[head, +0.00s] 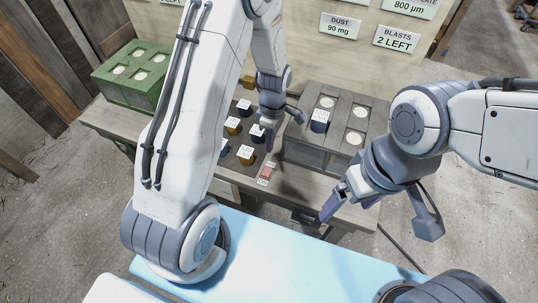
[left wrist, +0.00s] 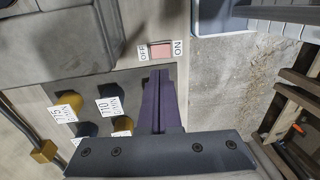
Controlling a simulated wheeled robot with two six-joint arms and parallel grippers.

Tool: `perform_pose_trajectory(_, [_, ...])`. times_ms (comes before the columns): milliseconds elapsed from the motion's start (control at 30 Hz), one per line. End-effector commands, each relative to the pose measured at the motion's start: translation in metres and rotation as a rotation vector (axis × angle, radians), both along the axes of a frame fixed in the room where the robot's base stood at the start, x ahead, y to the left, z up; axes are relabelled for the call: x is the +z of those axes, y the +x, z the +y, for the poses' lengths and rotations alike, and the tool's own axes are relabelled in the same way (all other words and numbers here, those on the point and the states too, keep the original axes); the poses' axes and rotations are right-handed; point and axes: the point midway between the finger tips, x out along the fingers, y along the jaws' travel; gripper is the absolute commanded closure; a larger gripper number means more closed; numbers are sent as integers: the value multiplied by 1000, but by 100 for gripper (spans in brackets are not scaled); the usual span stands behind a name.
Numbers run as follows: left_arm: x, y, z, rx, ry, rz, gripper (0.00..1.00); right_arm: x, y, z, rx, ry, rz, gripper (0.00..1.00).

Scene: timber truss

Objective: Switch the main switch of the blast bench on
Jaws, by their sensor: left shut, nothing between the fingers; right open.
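The main switch (head: 266,173) is a small pinkish-red rocker on the front part of the bench top, with a white label at each end. In the left wrist view the switch (left wrist: 161,50) lies between the labels OFF and ON; I cannot tell which side is pressed. My left gripper (head: 270,141) is shut and empty, pointing down just behind the switch. In the left wrist view its purple fingers (left wrist: 159,75) end just short of the switch, with a gap in the picture; contact is not visible. My right gripper (head: 347,200) is open and empty near the bench's front right.
Several labelled gold and dark pieces (head: 233,125) stand on a dark panel left of my left gripper. A grey box (head: 304,155) with round white spots stands to the right. A green box (head: 112,90) stands at the left. Signs, including DUST (head: 339,26), hang behind.

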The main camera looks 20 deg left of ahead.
Motion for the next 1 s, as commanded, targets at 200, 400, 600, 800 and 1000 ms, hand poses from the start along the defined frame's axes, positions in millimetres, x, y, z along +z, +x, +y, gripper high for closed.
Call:
perform_pose_trajectory(200, [30,5,0,0,0,-2,100,-2,0,0,0,1,-1,9])
perform_pose_trajectory(400, [36,5,0,0,0,1,100,-2,0,0,0,1,-1,9])
perform_pose_trajectory(600, [36,5,0,0,0,1,100,-2,0,0,0,1,-1,9])
perform_pose_trajectory(800, [31,1,-1,-3,0,-1,100,-22,0,0,0,1,-1,9])
perform_pose_trajectory(1000, [35,-6,-2,-6,0,1,100,-35,0,0,0,0,0,9])
